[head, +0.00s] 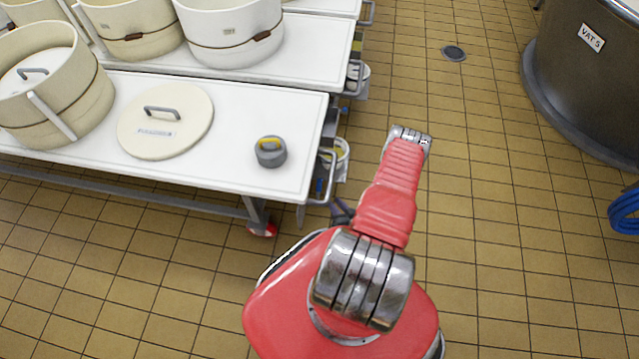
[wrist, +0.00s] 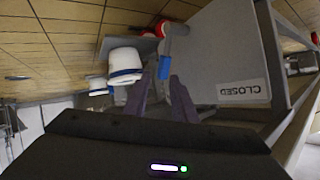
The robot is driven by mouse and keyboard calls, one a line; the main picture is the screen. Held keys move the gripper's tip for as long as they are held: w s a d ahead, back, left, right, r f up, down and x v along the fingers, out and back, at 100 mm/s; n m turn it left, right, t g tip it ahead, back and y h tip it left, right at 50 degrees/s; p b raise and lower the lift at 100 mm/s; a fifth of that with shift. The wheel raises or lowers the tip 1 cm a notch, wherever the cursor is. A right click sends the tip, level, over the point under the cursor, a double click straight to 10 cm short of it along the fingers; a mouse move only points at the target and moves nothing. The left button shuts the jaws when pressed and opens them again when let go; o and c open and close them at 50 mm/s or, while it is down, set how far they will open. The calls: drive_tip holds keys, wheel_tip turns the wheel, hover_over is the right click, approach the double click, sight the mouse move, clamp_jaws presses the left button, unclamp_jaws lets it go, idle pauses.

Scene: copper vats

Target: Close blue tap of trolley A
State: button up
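A blue tap lever (wrist: 165,67) shows in the wrist view, beside a pale panel with a CLOSED label (wrist: 244,89). My gripper (wrist: 161,80) has its two dark purple fingers apart, one on each side of the lever's near end. I cannot tell whether they touch it. In the head view, a small blue part (head: 319,185) shows at the right end of the nearest white-topped trolley (head: 250,101). My gripper (head: 341,210) is low beside that end, mostly hidden by my arm. No trolley letter is readable.
A white container with a blue band (wrist: 125,64) is close left of my fingers in the wrist view. Red wheels (wrist: 163,27) are beyond. A grey weight (head: 271,152) and a round lid (head: 165,121) lie on the trolley. Tiled floor is clear toward the vat (head: 590,75).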

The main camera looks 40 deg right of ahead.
sight(320, 183)
drive_tip(key=shift+w+a+r+t, duration=0.15)
drive_tip(key=shift+r+t, duration=0.35)
drive_tip(key=shift+r, duration=0.1)
drive_tip(key=x, duration=1.4)
clamp_jaws()
idle(0.5)
